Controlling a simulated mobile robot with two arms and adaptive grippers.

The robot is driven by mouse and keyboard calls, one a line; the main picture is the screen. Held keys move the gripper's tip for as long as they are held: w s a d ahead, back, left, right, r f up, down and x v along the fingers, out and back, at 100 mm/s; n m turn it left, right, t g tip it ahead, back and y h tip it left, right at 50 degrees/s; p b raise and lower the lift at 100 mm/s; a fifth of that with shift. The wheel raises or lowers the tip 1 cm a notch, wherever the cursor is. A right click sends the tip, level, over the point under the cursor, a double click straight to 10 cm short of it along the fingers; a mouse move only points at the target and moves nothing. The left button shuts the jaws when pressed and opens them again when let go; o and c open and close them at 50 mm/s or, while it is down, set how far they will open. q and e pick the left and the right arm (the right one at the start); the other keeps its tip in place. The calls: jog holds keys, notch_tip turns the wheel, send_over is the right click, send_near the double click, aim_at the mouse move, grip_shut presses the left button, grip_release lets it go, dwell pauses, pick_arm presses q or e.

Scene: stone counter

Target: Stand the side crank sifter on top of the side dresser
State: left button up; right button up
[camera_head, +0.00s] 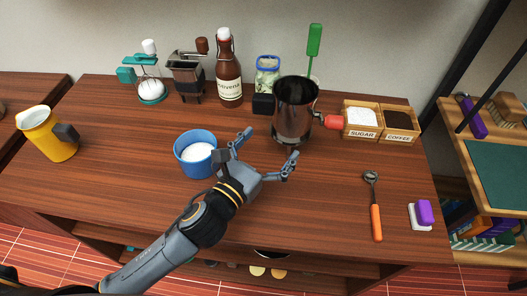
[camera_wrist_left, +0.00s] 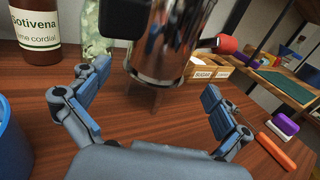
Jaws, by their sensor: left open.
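The side crank sifter (camera_head: 294,108) is a shiny metal cup with a black grip on its left and a red knob on its right. It stands upright at the back middle of the wooden counter. My left gripper (camera_head: 270,145) is open and empty just in front of it, its fingers spread toward it. In the left wrist view the sifter (camera_wrist_left: 165,45) is ahead, beyond the fingertips and not held. A separate dark wooden top (camera_head: 28,95) at the left edge may be the side dresser; I cannot tell for sure. My right gripper is not in view.
A blue cup (camera_head: 196,154) stands close to my left gripper. A brown bottle (camera_head: 228,72) and a jar (camera_head: 267,75) are behind; a sugar and coffee box (camera_head: 362,119) is right of the sifter. A yellow pitcher (camera_head: 42,133) stands left. An orange-handled scoop (camera_head: 376,220) lies front right.

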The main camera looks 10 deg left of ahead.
pick_arm(q)
jog(key=shift+v, duration=1.65)
